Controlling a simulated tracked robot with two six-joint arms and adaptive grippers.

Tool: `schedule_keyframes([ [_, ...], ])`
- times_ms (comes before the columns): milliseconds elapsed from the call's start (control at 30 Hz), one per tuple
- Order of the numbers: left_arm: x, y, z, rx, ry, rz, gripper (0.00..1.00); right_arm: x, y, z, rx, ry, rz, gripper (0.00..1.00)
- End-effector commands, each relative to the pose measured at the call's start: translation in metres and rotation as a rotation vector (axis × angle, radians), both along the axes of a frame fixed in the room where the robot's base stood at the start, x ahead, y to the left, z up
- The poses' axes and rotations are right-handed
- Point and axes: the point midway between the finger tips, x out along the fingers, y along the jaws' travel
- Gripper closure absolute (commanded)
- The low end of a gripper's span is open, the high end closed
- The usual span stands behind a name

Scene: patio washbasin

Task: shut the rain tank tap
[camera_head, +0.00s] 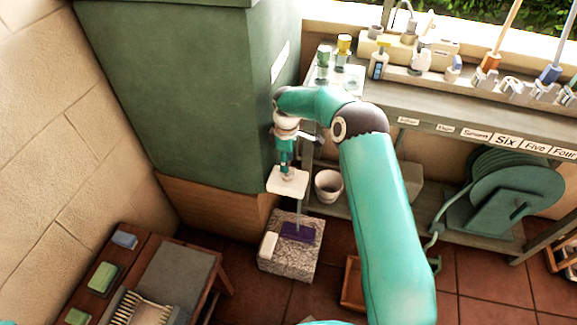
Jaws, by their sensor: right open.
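The dark green rain tank (180,90) stands on a brown base at the upper left, with a white label on its right side. My right arm comes up from the bottom right, and its wrist is close against the tank's right side. My right gripper (287,160) points down there and is open, small and partly hidden by its own wrist. The tap cannot be told apart clearly from the gripper and wrist. My left gripper is not in view.
A shelf (430,103) with bottles and brushes is at the upper right, above a green hose reel (515,190). A wooden bench (130,240) with brushes is lower left.

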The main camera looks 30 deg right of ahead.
Motion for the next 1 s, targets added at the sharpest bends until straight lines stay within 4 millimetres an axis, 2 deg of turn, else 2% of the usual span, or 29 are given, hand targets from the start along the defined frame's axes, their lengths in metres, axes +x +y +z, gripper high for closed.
schedule_keyframes([
  [100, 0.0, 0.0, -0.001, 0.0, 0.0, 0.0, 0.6, 0.0, 0.0, -0.017, 0.0, 0.001, 0.001, 0.57],
  [200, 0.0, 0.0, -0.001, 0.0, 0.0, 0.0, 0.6, 0.0, 0.0, -0.025, -0.001, 0.001, 0.001, 0.57],
  [567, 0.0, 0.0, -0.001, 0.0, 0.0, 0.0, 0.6, 0.0, 0.0, -0.03, 0.0, 0.0, 0.001, 0.57],
  [667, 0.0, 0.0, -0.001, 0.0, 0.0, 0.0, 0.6, 0.0, 0.0, -0.029, 0.0, 0.0, 0.001, 0.71],
  [833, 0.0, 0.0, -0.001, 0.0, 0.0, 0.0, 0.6, 0.0, 0.0, -0.029, 0.0, 0.0, 0.001, 0.99],
  [933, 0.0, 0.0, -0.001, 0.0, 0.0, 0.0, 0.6, 0.0, 0.0, -0.029, -0.001, -0.001, 0.001, 1.0],
  [967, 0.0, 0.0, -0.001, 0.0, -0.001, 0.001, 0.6, -0.001, -0.009, -0.029, -0.001, -0.001, -0.006, 1.0],
  [1000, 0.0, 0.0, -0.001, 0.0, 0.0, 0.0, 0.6, 0.0, -0.006, -0.029, -0.001, -0.001, -0.004, 1.0],
])
